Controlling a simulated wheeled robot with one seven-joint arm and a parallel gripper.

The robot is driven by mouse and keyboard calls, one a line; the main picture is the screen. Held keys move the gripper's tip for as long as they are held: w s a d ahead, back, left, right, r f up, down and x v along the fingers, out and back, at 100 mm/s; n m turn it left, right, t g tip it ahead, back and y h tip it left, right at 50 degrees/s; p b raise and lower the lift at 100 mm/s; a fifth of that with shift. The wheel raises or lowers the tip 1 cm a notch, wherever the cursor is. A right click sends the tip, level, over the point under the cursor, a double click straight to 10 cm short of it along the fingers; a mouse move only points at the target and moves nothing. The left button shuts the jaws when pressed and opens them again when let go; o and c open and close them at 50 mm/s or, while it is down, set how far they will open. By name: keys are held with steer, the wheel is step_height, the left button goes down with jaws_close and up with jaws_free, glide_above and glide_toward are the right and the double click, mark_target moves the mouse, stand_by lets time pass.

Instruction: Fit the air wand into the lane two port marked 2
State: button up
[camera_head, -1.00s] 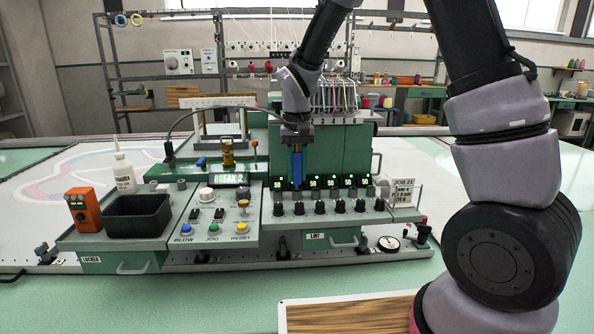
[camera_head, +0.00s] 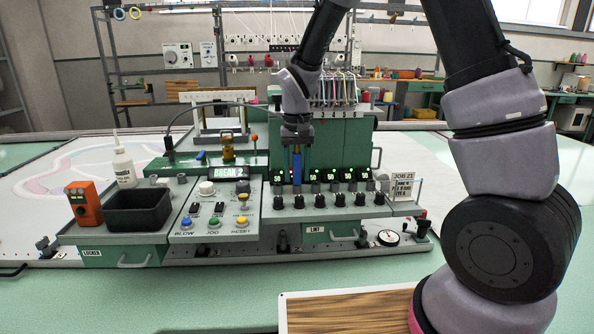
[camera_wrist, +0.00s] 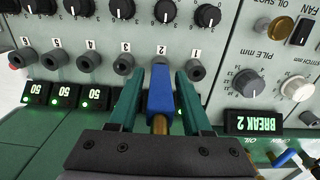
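The air wand has a blue body (camera_wrist: 160,92) and a brass-coloured part nearer my wrist. My gripper (camera_wrist: 160,85) is shut on it, with a green finger on each side. In the wrist view the wand's far end overlaps the grey lane two port (camera_wrist: 160,64), below the mark 2. I cannot tell whether it is seated inside or only in front. In the head view my gripper (camera_head: 297,147) points down over the port row, and the blue wand (camera_head: 297,162) hangs nearly upright. The wand hides lane two's display there.
Neighbouring ports 1 (camera_wrist: 195,70) and 3 (camera_wrist: 123,64) stand close on either side. Black knobs (camera_wrist: 165,11) lie beyond the row. The BREAK 2 display (camera_wrist: 253,122) is lit. A black bin (camera_head: 138,211) and an orange device (camera_head: 85,203) stand at the left.

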steer(key=shift+r, duration=0.1)
step_height(320, 180, up, 9)
steer(key=shift+r, duration=0.85)
steer(key=shift+d+r, duration=0.15)
steer(key=s+d+r+m+t, duration=0.1)
steer(key=s+d+r+t, duration=0.1)
steer(key=s+d+r, duration=0.2)
steer(key=s+d+r+m+t+y, duration=0.1)
steer(key=s+d+r, duration=0.3)
steer(key=s+d, duration=0.4)
steer(key=s+d+r+m+t+y, duration=0.1)
steer(key=s+d+r+m+t, duration=0.1)
steer(key=s+d+r+t, duration=0.2)
steer(key=shift+s+d+r, duration=0.25)
steer(key=shift+s+d, duration=0.25)
steer(key=shift+d, duration=0.15)
steer(key=shift+s+d+r, duration=0.25)
steer(key=shift+s+d, duration=0.2)
steer(key=shift+d, duration=0.2)
